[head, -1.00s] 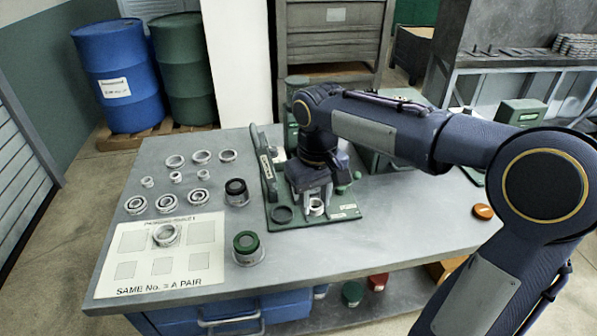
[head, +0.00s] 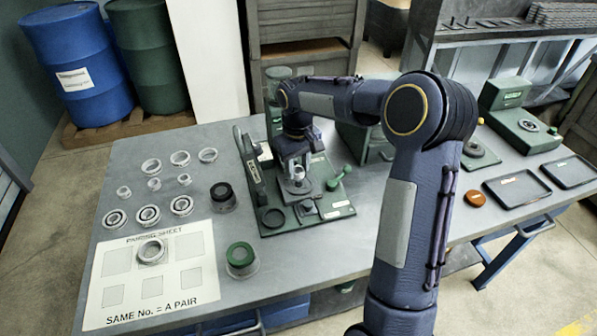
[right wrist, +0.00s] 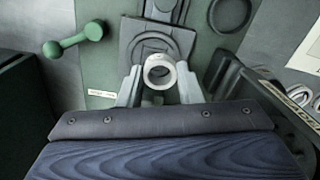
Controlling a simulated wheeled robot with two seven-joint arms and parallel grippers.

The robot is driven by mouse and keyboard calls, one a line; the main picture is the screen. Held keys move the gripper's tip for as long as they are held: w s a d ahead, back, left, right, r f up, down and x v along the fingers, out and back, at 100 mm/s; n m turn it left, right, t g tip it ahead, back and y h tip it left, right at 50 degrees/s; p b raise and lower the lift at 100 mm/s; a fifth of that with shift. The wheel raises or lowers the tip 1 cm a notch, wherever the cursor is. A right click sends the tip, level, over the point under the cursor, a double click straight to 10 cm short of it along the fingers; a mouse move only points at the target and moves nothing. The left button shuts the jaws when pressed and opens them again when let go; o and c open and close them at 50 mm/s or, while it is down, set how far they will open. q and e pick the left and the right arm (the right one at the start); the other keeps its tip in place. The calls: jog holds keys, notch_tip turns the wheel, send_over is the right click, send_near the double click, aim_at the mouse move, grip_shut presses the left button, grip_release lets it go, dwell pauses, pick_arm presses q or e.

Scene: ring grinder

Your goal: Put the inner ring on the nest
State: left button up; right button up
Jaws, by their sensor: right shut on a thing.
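My right gripper (head: 297,182) is shut on the inner ring, a small pale metal ring. In the right wrist view the inner ring (right wrist: 160,72) sits between the two fingertips (right wrist: 158,84), its open bore facing the camera. The gripper is over the green fixture plate (head: 325,222). A dark block with a round seat (right wrist: 152,42), which looks like the nest, lies just beyond the ring in the right wrist view. I cannot tell whether the ring touches it. In the head view the gripper largely hides this seat. My left gripper is not in view.
A green handle (head: 338,177) and an upright labelled bracket (head: 249,165) flank the gripper. A dark round recess (head: 272,217) is on the plate. Several rings and bearings stand at left, with one ring (head: 151,250) on the pairing sheet (head: 110,285). Trays (head: 517,190) lie at right.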

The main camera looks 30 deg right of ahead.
aim_at(299, 170)
jog(key=shift+w+d+f, duration=0.4)
jog(key=shift+w+f, duration=0.1)
jog(key=shift+f, duration=0.3)
jog(key=shift+w+d+f, duration=0.15)
jog(key=shift+f, duration=1.65)
jog(key=shift+f, duration=0.1)
jog(key=o, duration=1)
